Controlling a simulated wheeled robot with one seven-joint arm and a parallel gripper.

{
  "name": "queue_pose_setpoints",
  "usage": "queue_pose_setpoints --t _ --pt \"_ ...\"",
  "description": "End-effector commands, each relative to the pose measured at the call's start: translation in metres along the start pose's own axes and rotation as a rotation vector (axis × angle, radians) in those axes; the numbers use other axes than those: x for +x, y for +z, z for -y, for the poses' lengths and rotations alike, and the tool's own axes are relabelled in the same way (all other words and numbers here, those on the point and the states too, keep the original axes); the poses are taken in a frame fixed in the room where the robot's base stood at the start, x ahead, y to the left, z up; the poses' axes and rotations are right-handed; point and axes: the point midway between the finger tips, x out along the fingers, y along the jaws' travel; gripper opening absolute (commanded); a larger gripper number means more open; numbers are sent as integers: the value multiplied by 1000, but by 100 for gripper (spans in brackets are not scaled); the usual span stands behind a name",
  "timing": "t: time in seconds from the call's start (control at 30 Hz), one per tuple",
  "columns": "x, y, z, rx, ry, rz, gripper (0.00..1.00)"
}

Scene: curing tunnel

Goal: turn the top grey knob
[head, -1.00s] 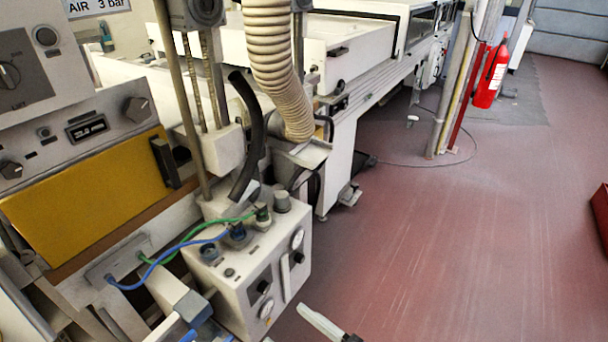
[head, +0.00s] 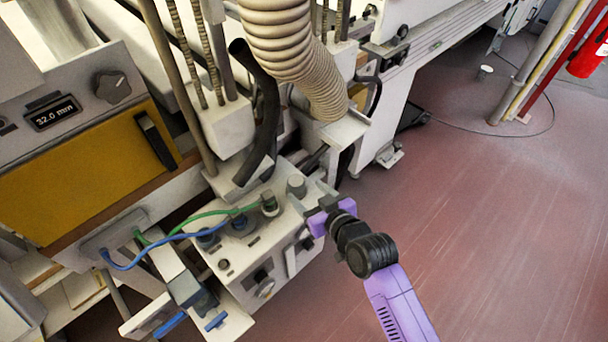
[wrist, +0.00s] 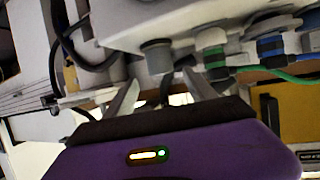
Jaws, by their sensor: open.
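The top grey knob (head: 297,185) is a short round cap on top of the cream control box (head: 262,235), beside the green and blue hose fittings. In the wrist view, which looks turned over, the knob (wrist: 156,57) juts from the box face. My gripper (head: 318,197) is at the box's right upper edge in the head view, close to the knob. In the wrist view my gripper (wrist: 162,84) is open, with one finger to each side of the knob's line. The knob appears just beyond or between the fingertips; I cannot tell whether they touch it.
A green hose (head: 215,213) and a blue hose (head: 150,260) run left from fittings beside the knob. A black bent hose (head: 258,125) and a ribbed duct (head: 290,60) stand behind. The red floor (head: 480,220) to the right is clear.

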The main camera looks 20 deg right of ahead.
Motion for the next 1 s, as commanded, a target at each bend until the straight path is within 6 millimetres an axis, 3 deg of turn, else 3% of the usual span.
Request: queue_pose_setpoints --t 0.4,0.87,1.0 --pt "58 -2 0 0 0 -2 64" --pt "69 -1 0 0 1 -3 64" --pt "69 -1 0 0 1 -3 37"
